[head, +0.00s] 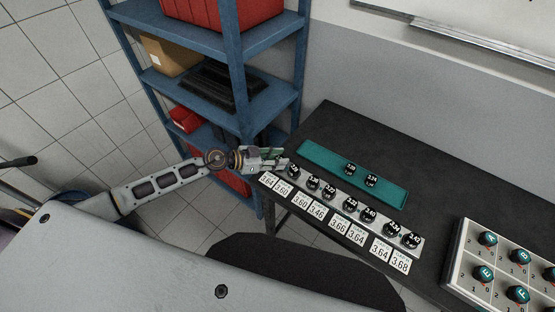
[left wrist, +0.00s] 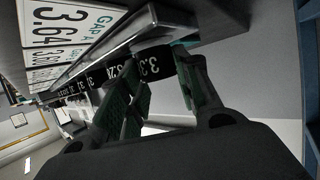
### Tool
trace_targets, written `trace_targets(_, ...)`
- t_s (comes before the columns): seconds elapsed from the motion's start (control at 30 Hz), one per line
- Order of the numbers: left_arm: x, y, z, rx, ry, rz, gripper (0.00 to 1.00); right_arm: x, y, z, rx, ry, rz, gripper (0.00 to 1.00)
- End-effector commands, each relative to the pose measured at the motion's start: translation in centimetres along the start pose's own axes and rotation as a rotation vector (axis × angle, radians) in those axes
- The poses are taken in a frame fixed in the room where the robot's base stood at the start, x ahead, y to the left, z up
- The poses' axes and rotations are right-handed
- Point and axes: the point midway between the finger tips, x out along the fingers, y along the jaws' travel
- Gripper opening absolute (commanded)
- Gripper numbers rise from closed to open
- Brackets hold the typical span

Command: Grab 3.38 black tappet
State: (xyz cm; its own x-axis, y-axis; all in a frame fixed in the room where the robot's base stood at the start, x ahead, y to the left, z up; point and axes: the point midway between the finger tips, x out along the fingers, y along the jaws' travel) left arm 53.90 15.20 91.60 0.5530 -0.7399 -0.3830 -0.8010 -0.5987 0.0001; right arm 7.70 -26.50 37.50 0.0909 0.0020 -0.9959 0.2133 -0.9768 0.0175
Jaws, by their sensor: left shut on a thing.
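My left gripper (head: 278,158) is at the left end of a light rack (head: 424,243) that holds a row of black tappets with white numbers. In the left wrist view its green-padded fingers (left wrist: 166,72) are shut on a black tappet (left wrist: 152,66). The label on that tappet seems to start with 3.3; its last digit is hard to read. More black tappets (head: 313,184) stand along the rack, one (head: 293,171) close to my gripper. Two others (head: 350,169) (head: 371,181) stand on a teal tray (head: 320,155). My right gripper is out of view.
White number cards (head: 300,201) lie along the rack's front edge on the dark table (head: 440,195). A box with several teal-topped knobs (head: 487,273) is at the lower right. A blue shelf unit (head: 236,60) stands close behind my left arm. The table behind the tray is clear.

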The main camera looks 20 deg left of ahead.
Motion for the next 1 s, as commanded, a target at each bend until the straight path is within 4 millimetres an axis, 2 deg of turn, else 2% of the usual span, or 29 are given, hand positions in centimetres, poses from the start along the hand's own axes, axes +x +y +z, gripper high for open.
trace_targets(0.4, -1.2, -0.1, -3.0, 0.002, 0.001, 0.0, 0.09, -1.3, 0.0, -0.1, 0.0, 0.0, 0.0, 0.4)
trace_targets(0.73, -3.1, 0.0, -1.6, -0.002, -0.002, 0.0, 0.09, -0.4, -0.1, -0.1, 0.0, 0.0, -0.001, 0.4)
trace_targets(1.0, -5.5, 0.0, -0.6, -0.002, -0.002, 0.0, 0.09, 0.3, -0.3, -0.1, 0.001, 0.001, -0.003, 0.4)
